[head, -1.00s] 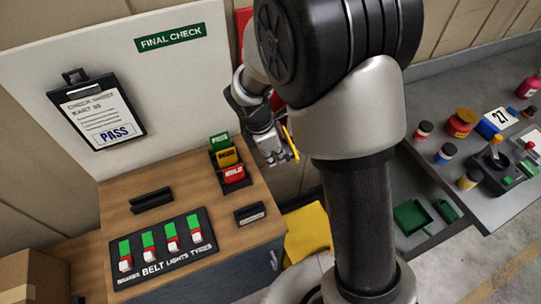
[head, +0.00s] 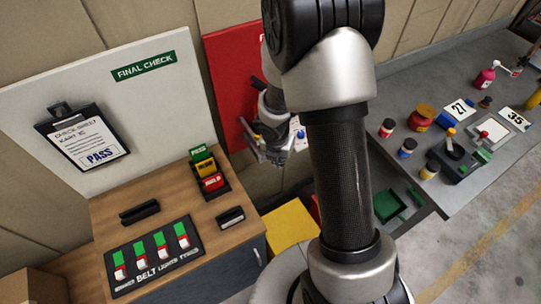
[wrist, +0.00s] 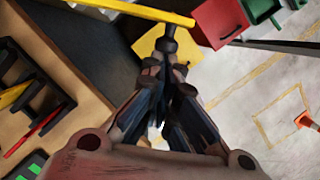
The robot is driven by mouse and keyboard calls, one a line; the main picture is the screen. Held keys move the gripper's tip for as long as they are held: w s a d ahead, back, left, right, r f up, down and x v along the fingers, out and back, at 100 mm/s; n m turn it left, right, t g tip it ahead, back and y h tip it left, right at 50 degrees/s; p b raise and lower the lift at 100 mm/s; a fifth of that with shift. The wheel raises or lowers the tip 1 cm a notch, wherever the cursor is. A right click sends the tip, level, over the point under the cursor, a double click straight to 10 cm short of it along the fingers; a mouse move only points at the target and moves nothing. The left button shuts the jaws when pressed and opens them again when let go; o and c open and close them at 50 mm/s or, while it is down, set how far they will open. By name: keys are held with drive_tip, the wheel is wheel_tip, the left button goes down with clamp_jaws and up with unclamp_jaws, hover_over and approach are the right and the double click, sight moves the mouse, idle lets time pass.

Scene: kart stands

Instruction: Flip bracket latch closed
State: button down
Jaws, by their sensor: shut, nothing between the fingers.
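I cannot make out the bracket latch for certain in either view. My gripper (wrist: 168,62) is shut and empty in the wrist view, its dark fingers together. A dark round knob (wrist: 168,46) shows right at the fingertips, below a yellow bar (wrist: 135,10); I cannot tell whether the fingers touch it. In the head view my gripper hangs in front of the wall, near the lower part of a red panel (head: 228,70), and its fingertips are too small to read.
A wooden bench (head: 200,224) with red-green switches (head: 152,257) and a card holder (head: 208,178) stands left. A yellow box (head: 290,226) sits low beside it. At right a grey table (head: 475,170) carries jars and number cards. Open floor lies front right.

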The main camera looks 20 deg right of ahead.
drive_tip(key=w+d+n+y+p, duration=0.2)
drive_tip(key=w+d+n+p, duration=0.5)
drive_tip(key=p, duration=0.6)
drive_tip(key=shift+d+n+t+p, duration=0.3)
drive_tip(key=shift+d+n+t, duration=0.15)
drive_tip(key=shift+n, duration=0.35)
drive_tip(key=shift+s+a, duration=0.1)
